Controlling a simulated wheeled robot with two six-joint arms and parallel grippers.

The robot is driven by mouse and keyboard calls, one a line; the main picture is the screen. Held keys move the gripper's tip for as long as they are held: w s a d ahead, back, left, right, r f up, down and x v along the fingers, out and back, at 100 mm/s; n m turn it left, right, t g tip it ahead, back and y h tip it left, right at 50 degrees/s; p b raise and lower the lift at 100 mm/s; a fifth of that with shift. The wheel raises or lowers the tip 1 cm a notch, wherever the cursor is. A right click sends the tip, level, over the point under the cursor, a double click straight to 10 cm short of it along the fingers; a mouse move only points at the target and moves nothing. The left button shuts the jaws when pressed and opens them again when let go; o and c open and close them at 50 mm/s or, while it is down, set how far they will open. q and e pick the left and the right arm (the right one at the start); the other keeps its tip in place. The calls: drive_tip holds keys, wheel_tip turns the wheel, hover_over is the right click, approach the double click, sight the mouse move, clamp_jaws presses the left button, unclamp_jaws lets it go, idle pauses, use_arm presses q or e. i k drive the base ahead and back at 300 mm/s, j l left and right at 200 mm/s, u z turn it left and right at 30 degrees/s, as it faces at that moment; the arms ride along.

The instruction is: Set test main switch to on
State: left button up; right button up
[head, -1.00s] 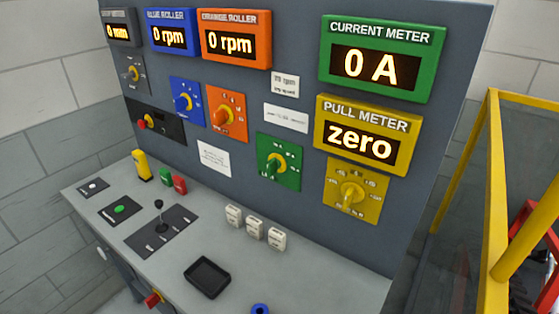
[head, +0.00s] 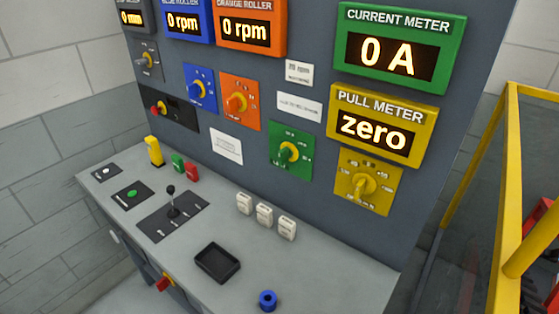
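No label reading test main switch is legible. A red rotary handle with some yellow around it (head: 165,282) sits on the front face of the bench below its edge. Another red knob on yellow (head: 160,107) is on a black plate at the left of the upright panel. I cannot tell which one is the test main switch, nor read either setting. Neither of my grippers is in view.
The grey desk (head: 150,262) carries a joystick (head: 171,200), a black tray (head: 217,262), a blue ring (head: 267,300) and several white blocks (head: 264,214). Colored dials and lit displays fill the panel (head: 330,120). A yellow railing (head: 507,190) stands at the right.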

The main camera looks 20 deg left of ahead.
sight(162, 284)
drive_tip(key=k+u, duration=0.15)
drive_tip(key=u, duration=0.3)
drive_tip(key=k+u, duration=0.15)
drive_tip(key=u, duration=0.3)
drive_tip(key=k+j+u, duration=0.1)
drive_tip(key=u, duration=0.35)
drive_tip(key=i+j+z, duration=0.75)
drive_tip(key=k+l, duration=0.05)
